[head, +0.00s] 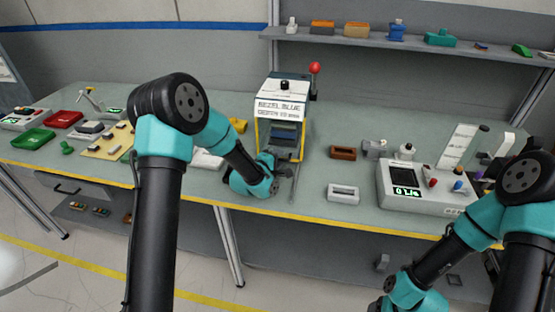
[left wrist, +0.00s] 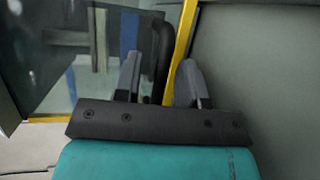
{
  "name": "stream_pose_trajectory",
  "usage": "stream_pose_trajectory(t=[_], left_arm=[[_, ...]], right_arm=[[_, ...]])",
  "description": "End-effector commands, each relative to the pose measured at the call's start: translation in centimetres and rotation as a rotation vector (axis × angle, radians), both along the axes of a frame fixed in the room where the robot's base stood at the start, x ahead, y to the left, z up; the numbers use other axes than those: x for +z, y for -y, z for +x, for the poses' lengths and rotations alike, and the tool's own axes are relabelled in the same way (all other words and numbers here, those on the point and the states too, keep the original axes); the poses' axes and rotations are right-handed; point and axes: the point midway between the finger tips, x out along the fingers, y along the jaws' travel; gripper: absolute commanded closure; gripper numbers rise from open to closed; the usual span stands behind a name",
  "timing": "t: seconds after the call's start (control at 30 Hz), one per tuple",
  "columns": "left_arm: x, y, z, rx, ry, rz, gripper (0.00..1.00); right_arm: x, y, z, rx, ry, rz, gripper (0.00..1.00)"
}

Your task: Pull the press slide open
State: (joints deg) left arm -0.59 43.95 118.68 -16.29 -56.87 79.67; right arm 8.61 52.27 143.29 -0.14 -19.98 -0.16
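The press (head: 282,105) stands at the back middle of the table, with a white top lettered "BEZEL BLUE", a yellow frame and a red-knobbed lever. A dark blue block (head: 284,134) shows inside its frame. My left gripper (head: 284,168) is low at the front of the press. In the left wrist view its two grey fingers (left wrist: 161,65) stand apart. A black curved bar (left wrist: 161,48), perhaps the slide's handle, and a yellow frame post (left wrist: 179,45) show between or just beyond them. Contact with the bar cannot be told. My right gripper is below the head picture's edge.
A brown tray (head: 343,153) and a white tray (head: 343,192) lie right of the press. A grey tester with a green display (head: 406,191) stands further right. Red (head: 63,119) and green (head: 34,139) trays are at the left. A shelf (head: 385,41) runs behind.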

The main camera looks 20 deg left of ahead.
Motion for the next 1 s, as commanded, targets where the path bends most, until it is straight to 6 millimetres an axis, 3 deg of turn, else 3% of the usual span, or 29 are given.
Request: stream_pose_trajectory(t=[0.23,0.63,1.0], left_arm=[[-0.01,0.01,0.04,0.0,0.0,0.0,0.62],[-0.01,-0.01,0.02,0.0,0.0,0.0,1.0],[0.0,0.0,0.01,0.0,0.0,0.0,1.0]], right_arm=[[0.0,0.0,0.0,0.0,0.0,0.0,0.38],[0.0,0.0,0.0,0.0,0.0,0.0,0.38],[0.0,0.0,0.0,0.0,0.0,0.0,0.38]])
